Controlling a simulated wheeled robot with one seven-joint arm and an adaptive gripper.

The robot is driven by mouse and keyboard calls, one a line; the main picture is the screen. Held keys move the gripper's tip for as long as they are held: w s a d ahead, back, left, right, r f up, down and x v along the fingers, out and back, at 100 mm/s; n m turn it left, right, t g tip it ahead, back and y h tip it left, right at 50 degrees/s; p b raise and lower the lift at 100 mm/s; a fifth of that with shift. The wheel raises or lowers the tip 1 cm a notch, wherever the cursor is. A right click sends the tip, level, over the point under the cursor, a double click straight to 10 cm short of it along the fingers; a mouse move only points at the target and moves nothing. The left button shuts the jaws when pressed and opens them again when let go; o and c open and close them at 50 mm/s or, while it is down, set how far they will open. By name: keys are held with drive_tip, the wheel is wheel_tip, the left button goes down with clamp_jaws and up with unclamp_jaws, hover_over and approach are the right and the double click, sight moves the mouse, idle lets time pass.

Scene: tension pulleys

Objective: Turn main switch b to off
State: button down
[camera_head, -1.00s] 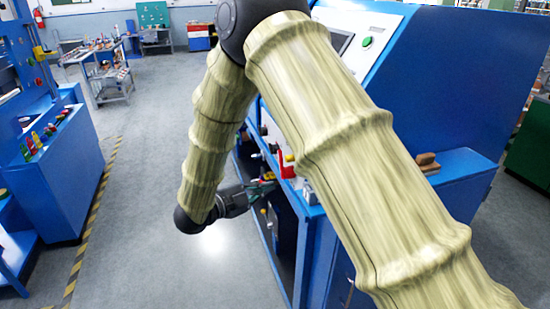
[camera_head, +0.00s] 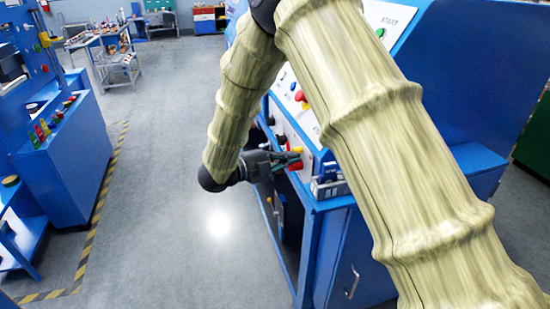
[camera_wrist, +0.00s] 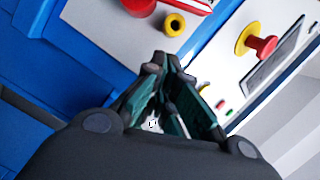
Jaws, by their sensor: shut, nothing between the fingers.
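A red switch handle (camera_head: 296,166) with a yellow part (camera_head: 296,149) sits on the front panel of the blue machine, right beside my gripper tips. I cannot read a label that marks it as main switch b. In the wrist view a red part (camera_wrist: 140,6) shows at the top edge, cut off by the frame, with a yellow round piece (camera_wrist: 174,24) next to it. My gripper (camera_head: 294,159) is shut and empty in front of the panel. Its green-sided fingers (camera_wrist: 164,62) point at the panel just below the yellow piece. Contact cannot be told.
A red mushroom button with a yellow base (camera_wrist: 256,42) is on the panel to the right; it also shows in the head view (camera_head: 301,97). Black knobs (camera_head: 281,138) sit on the front panel. A blue bench (camera_head: 75,150) stands at left. The grey floor (camera_head: 160,200) between is clear.

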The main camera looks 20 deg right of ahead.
drive_tip(key=shift+w+d+f+p, duration=0.1)
drive_tip(key=shift+w+f+p, duration=0.25)
drive_tip(key=shift+w, duration=0.6)
drive_tip(key=shift+w+d+f+p, duration=0.15)
drive_tip(key=shift+w+f, duration=0.35)
drive_tip(key=shift+w, duration=0.45)
drive_tip(key=shift+a, duration=0.1)
